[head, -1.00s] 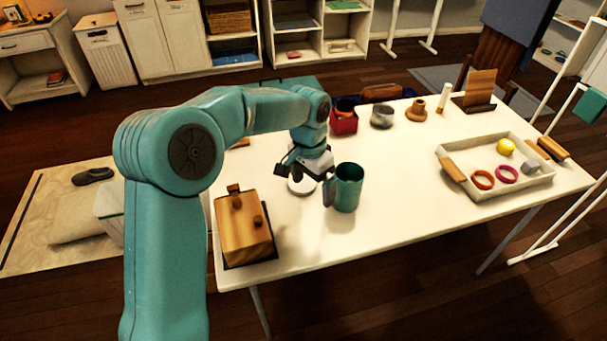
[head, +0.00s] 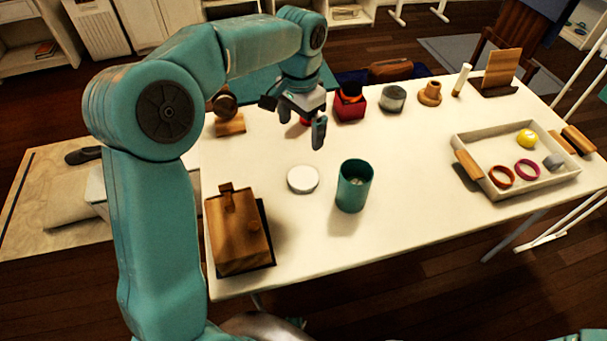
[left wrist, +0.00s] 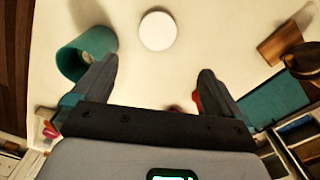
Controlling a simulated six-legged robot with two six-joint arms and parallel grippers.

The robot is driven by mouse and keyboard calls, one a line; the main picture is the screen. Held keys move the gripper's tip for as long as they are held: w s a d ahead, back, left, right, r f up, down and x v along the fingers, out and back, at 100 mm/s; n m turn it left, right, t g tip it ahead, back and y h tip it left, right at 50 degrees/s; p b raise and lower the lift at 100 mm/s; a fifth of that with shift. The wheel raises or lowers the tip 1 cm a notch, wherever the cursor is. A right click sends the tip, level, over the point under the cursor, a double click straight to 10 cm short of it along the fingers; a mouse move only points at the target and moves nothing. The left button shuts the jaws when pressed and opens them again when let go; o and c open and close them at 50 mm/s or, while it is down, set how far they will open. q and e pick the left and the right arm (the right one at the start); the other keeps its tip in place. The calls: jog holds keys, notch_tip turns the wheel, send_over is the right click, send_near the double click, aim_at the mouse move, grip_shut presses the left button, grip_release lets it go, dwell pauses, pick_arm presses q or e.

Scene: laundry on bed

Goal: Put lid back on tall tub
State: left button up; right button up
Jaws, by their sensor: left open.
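The tall tub is a teal cylinder (head: 354,187) standing upright and open-topped on the white table, with something pale inside. It also shows at the upper left of the left wrist view (left wrist: 86,53). A round white disc, which looks like the lid (head: 303,179), lies flat on the table just left of the tub. It shows at the top middle of the left wrist view (left wrist: 158,31). My left gripper (head: 307,134) is open and empty, above the table and behind the disc. Its spread fingers show in the left wrist view (left wrist: 155,88). My right gripper is not seen.
A wooden box (head: 238,232) stands at the table's front left. A red container (head: 349,103), a grey pot (head: 393,98) and a wooden piece (head: 430,93) stand at the back. A tray (head: 509,192) with rings and a yellow ball is on the right.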

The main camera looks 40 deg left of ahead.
pick_arm(q)
jog(key=b, duration=0.2)
send_over(303, 177)
notch_tip(303, 177, down, 11)
jog(key=shift+s+a+f, duration=0.1)
jog(key=shift+s, duration=0.05)
jog(key=shift+f, duration=0.1)
notch_tip(303, 177, down, 5)
jog(key=shift+f, duration=0.1)
dwell(0.3)
jog(key=shift+w, duration=0.2)
jog(key=c, duration=0.8)
